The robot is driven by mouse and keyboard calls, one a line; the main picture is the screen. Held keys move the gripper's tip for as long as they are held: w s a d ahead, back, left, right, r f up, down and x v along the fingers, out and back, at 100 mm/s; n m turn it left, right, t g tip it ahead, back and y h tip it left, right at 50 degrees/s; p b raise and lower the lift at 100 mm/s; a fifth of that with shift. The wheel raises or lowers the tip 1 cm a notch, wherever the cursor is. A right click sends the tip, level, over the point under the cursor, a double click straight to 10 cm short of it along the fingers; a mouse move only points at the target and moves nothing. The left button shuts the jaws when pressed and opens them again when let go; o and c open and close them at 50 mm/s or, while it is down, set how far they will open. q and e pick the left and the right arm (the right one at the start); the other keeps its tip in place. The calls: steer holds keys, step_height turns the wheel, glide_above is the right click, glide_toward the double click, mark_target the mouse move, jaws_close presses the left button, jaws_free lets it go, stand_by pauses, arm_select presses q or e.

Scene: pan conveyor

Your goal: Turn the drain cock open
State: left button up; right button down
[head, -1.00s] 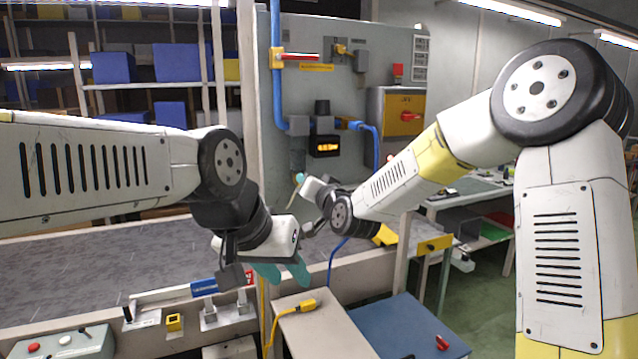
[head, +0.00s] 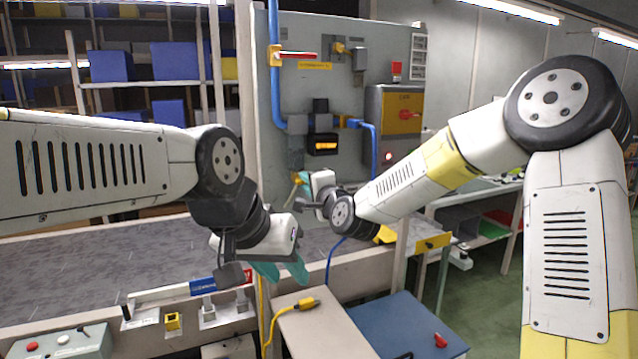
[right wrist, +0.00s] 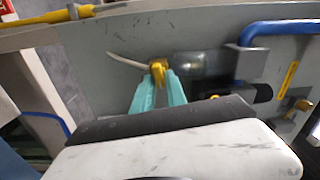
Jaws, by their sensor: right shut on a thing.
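The drain cock (right wrist: 158,70) is a small yellow piece at the end of a clear, greyish bowl (right wrist: 197,66) in the right wrist view. My right gripper (right wrist: 158,80) has its teal fingers shut on the cock. In the head view the right gripper (head: 301,180) is at the grey panel, below the filter unit with the lit display (head: 323,144), and its own wrist partly hides the bowl. My left gripper (head: 281,272) is lower, in front of the conveyor edge, with its teal fingers apart and empty.
A blue pipe (head: 277,90) and a red-handled valve (head: 296,56) are on the panel. A yellow box with a red switch (head: 404,114) is to the right. The grey conveyor (head: 90,262) lies left. A blue-topped table (head: 390,325) is below.

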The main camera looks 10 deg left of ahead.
steer(key=shift+f+m, duration=0.1)
steer(key=shift+m, duration=0.6)
steer(key=c, duration=1.5)
jaws_free()
steer(key=v, duration=0.7)
steer(key=shift+s+d, duration=0.25)
steer(key=shift+s, duration=0.1)
